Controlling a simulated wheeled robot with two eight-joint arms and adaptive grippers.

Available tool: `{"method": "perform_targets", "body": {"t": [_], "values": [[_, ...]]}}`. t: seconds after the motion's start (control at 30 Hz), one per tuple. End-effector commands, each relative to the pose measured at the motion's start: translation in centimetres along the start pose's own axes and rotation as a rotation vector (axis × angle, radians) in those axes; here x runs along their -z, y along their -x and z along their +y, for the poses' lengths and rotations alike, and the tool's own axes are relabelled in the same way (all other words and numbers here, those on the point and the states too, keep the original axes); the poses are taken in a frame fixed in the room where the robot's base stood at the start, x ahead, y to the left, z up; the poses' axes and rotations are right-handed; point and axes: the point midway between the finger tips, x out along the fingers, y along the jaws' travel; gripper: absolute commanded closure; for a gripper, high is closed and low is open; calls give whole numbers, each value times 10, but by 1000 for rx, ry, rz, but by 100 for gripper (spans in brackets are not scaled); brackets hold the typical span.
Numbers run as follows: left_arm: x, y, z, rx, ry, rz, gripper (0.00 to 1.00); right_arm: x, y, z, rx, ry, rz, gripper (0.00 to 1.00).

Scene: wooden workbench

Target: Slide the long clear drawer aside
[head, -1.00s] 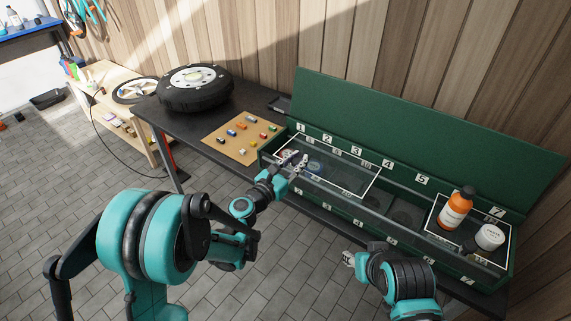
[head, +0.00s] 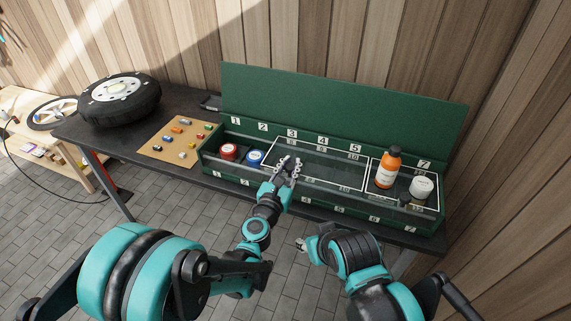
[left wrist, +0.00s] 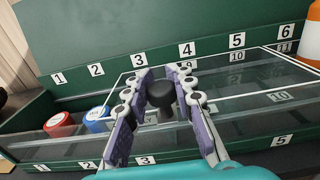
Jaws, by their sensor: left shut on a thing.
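The long clear drawer (head: 325,163), outlined in white, sits in the green box (head: 345,96) around the middle numbers; it also shows in the left wrist view (left wrist: 245,112). My left gripper (head: 288,163) is at its left end. In the left wrist view the gripper's fingers (left wrist: 160,95) are shut about a black knob (left wrist: 160,113). A red-lidded can (head: 229,152) and a blue-lidded can (head: 254,157) stand uncovered to the left of the drawer. My right gripper (head: 302,243) hangs in front of the bench; its finger state is unclear.
A second white-outlined tray (head: 427,208) at the right end holds an orange bottle (head: 388,168) and a white jar (head: 421,188). Left of the box are a board (head: 160,153) with small coloured parts and a tyre (head: 120,100).

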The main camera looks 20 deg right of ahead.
Motion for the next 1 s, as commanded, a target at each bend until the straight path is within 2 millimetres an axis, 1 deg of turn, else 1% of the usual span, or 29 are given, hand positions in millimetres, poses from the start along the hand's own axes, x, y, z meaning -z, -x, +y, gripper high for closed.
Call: {"method": "perform_targets", "body": {"t": [0.03, 0.2, 0.23, 0.27, 0.3, 0.57, 0.67, 0.77, 1.0], "values": [[1, 1, -4, 8, 2, 0, 100, 0, 0, 0, 0, 0, 0, 60], [1, 1, -5, 11, 3, 0, 100, 0, 0, 0, 0, 0, 0, 60], [1, 1, -5, 12, 3, 0, 72, 0, 0, 0, 0, 0, 0, 60], [1, 1, -5, 12, 3, 0, 64, 0, 0, 0, 0, 0, 0, 60], [1, 1, -5, 12, 3, 0, 53, 0, 0, 0, 0, 0, 0, 60], [1, 1, -3, 8, 2, 0, 53, 0, 0, 0, 0, 0, 0, 60], [0, 4, -3, 7, 2, 0, 53, 0, 0, 0, 0, 0, 0, 60], [0, 17, -3, 7, 2, 0, 53, 0, 0, 0, 0, 0, 0, 60], [1, 58, -3, 9, 2, 0, 53, 0, 0, 0, 0, 0, 0, 60]]}}
